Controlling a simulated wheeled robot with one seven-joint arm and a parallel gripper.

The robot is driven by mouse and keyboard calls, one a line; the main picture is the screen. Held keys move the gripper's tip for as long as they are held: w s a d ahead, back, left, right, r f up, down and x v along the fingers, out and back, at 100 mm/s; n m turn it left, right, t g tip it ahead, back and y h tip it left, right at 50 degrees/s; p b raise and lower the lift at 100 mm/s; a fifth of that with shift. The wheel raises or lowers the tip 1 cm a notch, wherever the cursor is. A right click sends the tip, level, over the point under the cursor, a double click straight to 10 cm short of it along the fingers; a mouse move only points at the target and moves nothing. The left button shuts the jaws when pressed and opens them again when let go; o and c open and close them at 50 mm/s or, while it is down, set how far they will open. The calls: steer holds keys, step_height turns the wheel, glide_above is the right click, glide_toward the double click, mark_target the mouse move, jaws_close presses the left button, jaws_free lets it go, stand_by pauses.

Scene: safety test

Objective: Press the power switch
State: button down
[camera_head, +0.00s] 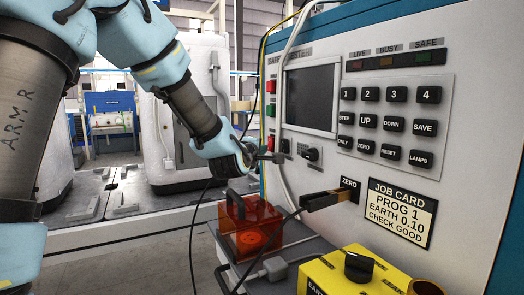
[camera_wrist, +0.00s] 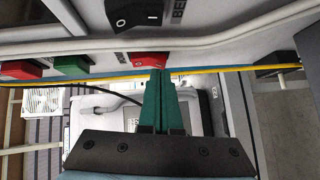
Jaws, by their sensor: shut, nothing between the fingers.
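The tester's left edge carries a red rocker switch (camera_head: 270,143), apparently the power switch. In the wrist view the red rocker (camera_wrist: 148,60) shows a white mark, with my green fingertips (camera_wrist: 160,75) overlapping its lower edge. I cannot tell whether they touch it. My gripper (camera_head: 274,157) is shut and empty, just below the red rocker in the head view. A black rocker (camera_wrist: 133,13) with white marks sits beyond it in the wrist view. The rocker's own label is not readable.
A green button (camera_head: 270,110) and another red button (camera_head: 271,86) sit above the rocker. Cables hang close to the gripper. A red transparent box (camera_head: 250,225) and a yellow box (camera_head: 350,275) stand below. A job card (camera_head: 401,213) is on the panel.

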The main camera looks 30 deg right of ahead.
steer(key=shift+f, duration=0.1)
steer(key=f+b+v, duration=0.1)
steer(key=b+v, duration=0.1)
steer(key=v, duration=0.8)
steer(key=shift+s+r+h, duration=0.2)
steer(key=shift+s+h, duration=0.05)
steer(key=shift+h, duration=0.05)
stand_by(0.5)
